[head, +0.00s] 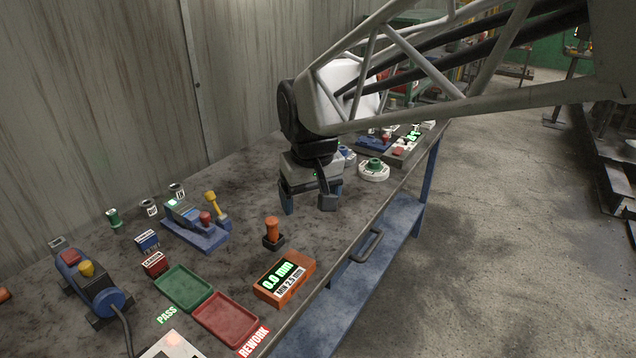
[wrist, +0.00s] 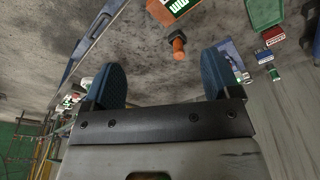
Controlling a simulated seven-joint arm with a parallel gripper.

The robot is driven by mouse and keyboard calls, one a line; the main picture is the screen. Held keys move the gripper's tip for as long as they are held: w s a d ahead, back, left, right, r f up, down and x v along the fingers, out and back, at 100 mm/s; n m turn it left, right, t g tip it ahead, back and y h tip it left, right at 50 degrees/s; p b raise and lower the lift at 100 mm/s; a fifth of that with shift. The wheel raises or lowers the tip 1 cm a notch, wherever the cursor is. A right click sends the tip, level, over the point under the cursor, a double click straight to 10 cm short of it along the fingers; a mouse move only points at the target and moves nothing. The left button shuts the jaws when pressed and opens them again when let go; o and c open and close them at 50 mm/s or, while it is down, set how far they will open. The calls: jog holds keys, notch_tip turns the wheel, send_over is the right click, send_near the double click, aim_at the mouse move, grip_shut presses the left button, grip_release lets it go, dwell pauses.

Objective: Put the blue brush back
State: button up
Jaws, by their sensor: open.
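My gripper (head: 307,206) hangs over the middle of the bench with its fingers pointing down. No other clear blue brush shows. An orange-handled tool (head: 272,229) stands upright in a dark holder in front of my gripper; it also shows in the wrist view (wrist: 178,44).
A white round piece with a green top (head: 374,171) sits near the bench's right edge. An orange gauge (head: 284,277), green tray (head: 183,288), red tray (head: 226,319) and blue fixture (head: 194,229) occupy the near bench. The bench below my gripper is clear.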

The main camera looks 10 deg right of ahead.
jog(key=s+d+f+m, duration=0.1)
jog(key=s+d, duration=0.3)
jog(key=s, duration=0.4)
jog(key=s+d+f+m, duration=0.1)
jog(key=s+d+f, duration=0.2)
jog(key=s, duration=0.6)
jog(key=shift+d+m+t, duration=0.4)
jog(key=shift+d, duration=0.55)
jog(key=shift+w, duration=0.1)
dwell(0.6)
